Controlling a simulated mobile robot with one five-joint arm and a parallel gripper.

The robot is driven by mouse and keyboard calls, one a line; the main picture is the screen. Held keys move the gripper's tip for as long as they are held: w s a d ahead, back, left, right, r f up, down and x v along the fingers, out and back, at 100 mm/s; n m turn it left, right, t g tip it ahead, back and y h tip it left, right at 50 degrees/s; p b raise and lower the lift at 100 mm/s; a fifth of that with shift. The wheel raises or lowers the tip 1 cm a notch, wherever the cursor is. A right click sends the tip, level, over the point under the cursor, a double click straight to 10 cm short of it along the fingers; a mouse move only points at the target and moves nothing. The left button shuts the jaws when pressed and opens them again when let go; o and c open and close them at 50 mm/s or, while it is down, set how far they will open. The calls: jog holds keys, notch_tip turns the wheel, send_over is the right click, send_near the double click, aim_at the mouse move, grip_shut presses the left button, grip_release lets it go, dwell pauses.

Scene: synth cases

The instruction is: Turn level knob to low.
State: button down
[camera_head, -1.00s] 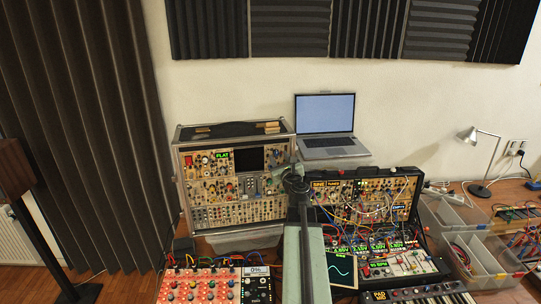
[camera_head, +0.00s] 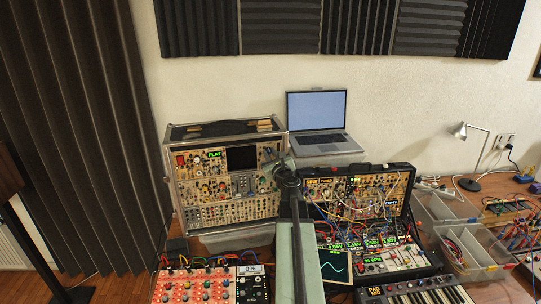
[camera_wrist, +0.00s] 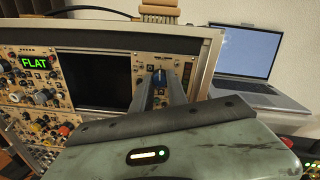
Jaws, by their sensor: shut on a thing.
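The tall left synth case (camera_head: 172,200) shows in the head view, with a panel of knobs, a dark screen and a green FLAT display. In the wrist view my gripper (camera_wrist: 161,84) reaches to the upper right of this panel, right of the dark screen (camera_wrist: 93,80). Its two fingers are closed around a small knob (camera_wrist: 160,77) with a bluish top, apparently the level knob. The fingers cover most of it. I cannot read its label or setting. In the head view my gripper (camera_head: 284,165) is at the case's right edge, and my arm hides the knob.
An open laptop (camera_head: 318,110) stands behind, right of the case. A second case (camera_head: 411,195) with many patch cables stands to the right. A keyboard (camera_head: 415,293) and a red-panelled unit (camera_head: 190,288) are in front. Clear bins (camera_head: 455,245) and a lamp (camera_head: 470,184) are at right.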

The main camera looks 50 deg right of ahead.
jog(key=n, duration=0.6)
jog(key=shift+n, duration=0.4)
jog(key=n, duration=0.3)
jog(key=shift+n+g+p, duration=0.3)
jog(key=shift+p, duration=0.05)
jog(key=n, duration=0.9)
jog(key=shift+a+n+h, duration=0.1)
jog(key=shift+n+h, duration=0.2)
jog(key=n, duration=0.5)
jog(key=shift+n, duration=0.3)
jog(key=c, duration=1.3)
grip_release()
